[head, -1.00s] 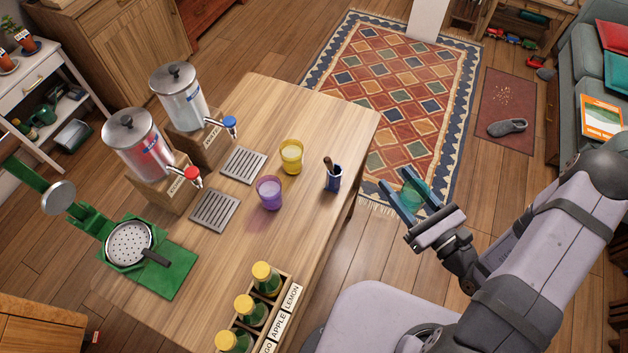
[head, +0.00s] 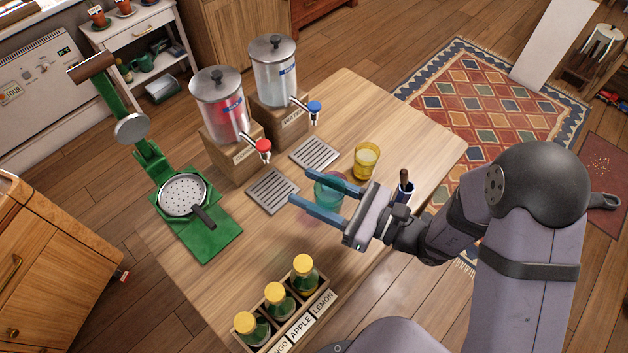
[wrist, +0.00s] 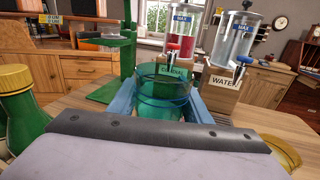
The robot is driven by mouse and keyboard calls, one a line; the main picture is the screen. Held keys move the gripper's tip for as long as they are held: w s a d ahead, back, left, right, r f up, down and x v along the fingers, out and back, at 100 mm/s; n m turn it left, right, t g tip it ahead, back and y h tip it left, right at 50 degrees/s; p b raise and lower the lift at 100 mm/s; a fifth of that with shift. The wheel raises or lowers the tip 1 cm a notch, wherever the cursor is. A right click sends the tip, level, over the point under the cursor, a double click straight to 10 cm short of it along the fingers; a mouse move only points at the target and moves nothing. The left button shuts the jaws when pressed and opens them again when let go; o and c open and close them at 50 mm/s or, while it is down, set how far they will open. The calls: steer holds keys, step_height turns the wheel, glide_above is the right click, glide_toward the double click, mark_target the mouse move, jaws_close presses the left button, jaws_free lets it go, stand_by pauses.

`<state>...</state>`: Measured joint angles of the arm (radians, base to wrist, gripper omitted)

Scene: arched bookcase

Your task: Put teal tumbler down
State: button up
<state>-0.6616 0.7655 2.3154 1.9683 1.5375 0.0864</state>
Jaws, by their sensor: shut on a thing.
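The teal tumbler (head: 329,192) is held between the two blue fingers of my gripper (head: 300,186), over the table beside the nearer drip tray. It also shows in the wrist view (wrist: 164,98), see-through and roughly upright, with a blue finger on each side. I cannot tell how far its base is above the table. The purple tumbler seen earlier is almost wholly hidden behind the gripper and the teal tumbler; only a purple tint shows there. A yellow tumbler (head: 367,160) stands just beyond the gripper.
Two drip trays (head: 272,191) (head: 314,153) lie before the red-tap dispenser (head: 222,112) and the blue-tap dispenser (head: 275,75). A green press (head: 197,215) and a bottle crate (head: 303,315) flank clear wood on the near table.

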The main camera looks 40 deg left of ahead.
steer(key=shift+n+g, duration=0.3)
steer(key=shift+g, duration=0.2)
steer(key=shift+s+a+f, duration=0.3)
steer(key=shift+s+f, duration=0.05)
steer(key=shift+f, duration=0.45)
steer(key=shift+s+a+f, duration=0.35)
steer(key=shift+f, duration=0.5)
steer(key=shift+s+a+f, duration=0.3)
steer(key=shift+s+f, duration=0.05)
steer(key=shift+f, duration=0.45)
steer(key=shift+f, duration=2.05)
steer(key=shift+f, duration=0.15)
steer(key=o, duration=0.8)
steer(key=shift+o, duration=0.5)
